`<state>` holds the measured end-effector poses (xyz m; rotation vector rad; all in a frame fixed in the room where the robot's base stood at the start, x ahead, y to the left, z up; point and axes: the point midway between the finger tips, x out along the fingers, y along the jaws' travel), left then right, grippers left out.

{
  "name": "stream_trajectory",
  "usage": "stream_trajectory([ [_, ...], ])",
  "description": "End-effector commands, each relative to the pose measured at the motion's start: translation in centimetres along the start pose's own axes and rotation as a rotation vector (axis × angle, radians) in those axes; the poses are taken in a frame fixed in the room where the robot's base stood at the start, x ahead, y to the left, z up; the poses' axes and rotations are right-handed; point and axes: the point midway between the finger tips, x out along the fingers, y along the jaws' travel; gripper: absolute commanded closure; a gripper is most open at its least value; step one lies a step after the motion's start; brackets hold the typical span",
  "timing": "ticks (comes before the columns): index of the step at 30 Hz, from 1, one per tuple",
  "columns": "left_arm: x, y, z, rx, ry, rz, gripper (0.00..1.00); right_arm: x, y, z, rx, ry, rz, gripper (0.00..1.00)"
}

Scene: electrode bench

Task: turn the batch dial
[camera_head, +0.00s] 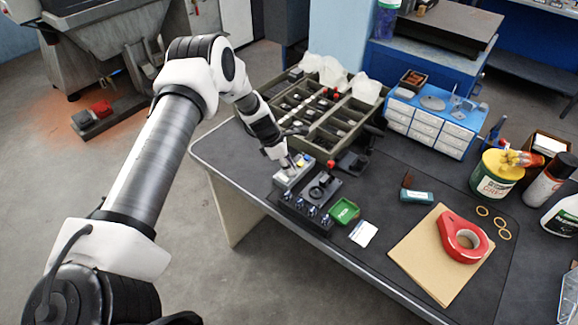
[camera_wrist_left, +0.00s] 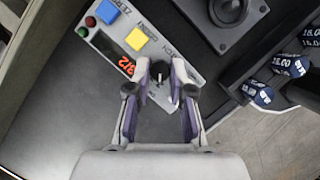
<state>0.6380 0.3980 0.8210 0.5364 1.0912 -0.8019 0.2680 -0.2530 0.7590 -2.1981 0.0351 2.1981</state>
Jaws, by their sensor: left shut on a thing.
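The batch dial (camera_wrist_left: 160,71) is a small black knob at the end of a light grey control box (camera_wrist_left: 112,40). The box has a red digit display, a yellow button, a blue button, and small red and green buttons. In the head view the box (camera_head: 293,172) stands near the table's left edge. My left gripper (camera_wrist_left: 160,76) is over the box, with its two fingers on either side of the knob, shut on it. In the head view my left gripper (camera_head: 287,164) hides much of the knob. My right gripper is in neither view.
A black joystick unit (camera_head: 322,188) stands right beside the box. A compartment crate (camera_head: 345,115) stands behind.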

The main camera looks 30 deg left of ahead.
Motion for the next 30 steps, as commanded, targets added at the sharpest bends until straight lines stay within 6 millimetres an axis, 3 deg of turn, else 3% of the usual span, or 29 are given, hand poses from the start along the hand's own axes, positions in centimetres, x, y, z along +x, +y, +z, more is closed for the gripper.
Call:
stream_trajectory([
  [21, 0.4, 0.4, -0.1, 0.463, 0.0, -0.19, 1.0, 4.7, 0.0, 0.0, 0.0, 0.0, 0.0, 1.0],
  [30, 0.2, 0.5, 0.1, 0.578, 0.001, -0.24, 1.0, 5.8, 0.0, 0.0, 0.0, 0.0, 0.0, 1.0],
])
